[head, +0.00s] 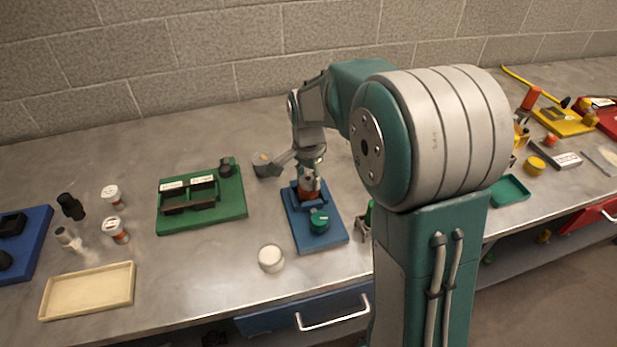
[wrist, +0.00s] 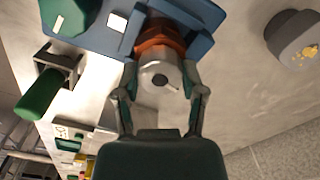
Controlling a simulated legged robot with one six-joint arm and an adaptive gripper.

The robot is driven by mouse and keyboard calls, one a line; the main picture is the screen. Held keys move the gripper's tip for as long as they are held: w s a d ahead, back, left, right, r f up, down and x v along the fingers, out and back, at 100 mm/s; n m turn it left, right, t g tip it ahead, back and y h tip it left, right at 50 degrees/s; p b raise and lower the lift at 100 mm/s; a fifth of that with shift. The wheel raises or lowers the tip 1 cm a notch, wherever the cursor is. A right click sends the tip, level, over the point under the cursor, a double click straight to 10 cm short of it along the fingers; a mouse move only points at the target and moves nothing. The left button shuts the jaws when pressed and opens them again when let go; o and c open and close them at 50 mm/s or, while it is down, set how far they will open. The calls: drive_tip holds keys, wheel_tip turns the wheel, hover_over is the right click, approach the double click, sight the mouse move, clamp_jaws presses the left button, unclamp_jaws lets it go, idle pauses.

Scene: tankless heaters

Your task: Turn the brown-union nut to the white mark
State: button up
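The brown union (head: 309,186) stands in a blue holder on a blue base plate (head: 329,236), under my gripper. The fingers of my gripper (wrist: 160,72) lie on either side of this grey end. Their tips are partly hidden, so I cannot tell whether they press on it. A white square mark (wrist: 117,22) shows on the blue plate beside the holder.
A green knob (head: 319,220) sits on the same plate. A grey part with a yellowish patch (head: 265,163) lies to the left.

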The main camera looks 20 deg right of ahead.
sight(307, 178)
drive_tip(key=o, duration=0.4)
drive_tip(key=shift+a+f, duration=0.1)
drive_tip(key=shift+f, duration=0.05)
drive_tip(key=shift+r, duration=0.2)
wheel_tip(307, 178, up, 12)
drive_tip(key=shift+w+f, duration=0.1)
drive_tip(key=shift+f, duration=0.1)
drive_tip(key=s+n+t, duration=0.2)
drive_tip(key=s+n, duration=0.2)
drive_tip(key=s, duration=0.3)
drive_tip(key=s+n+t, duration=0.1)
drive_tip(key=s+n, duration=0.3)
drive_tip(key=s, duration=0.4)
drive_tip(key=s+r+n+t, duration=0.1)
drive_tip(key=s+n, duration=0.3)
drive_tip(key=s, duration=0.4)
drive_tip(key=shift+s+t, duration=0.1)
drive_tip(key=shift+t, duration=0.7)
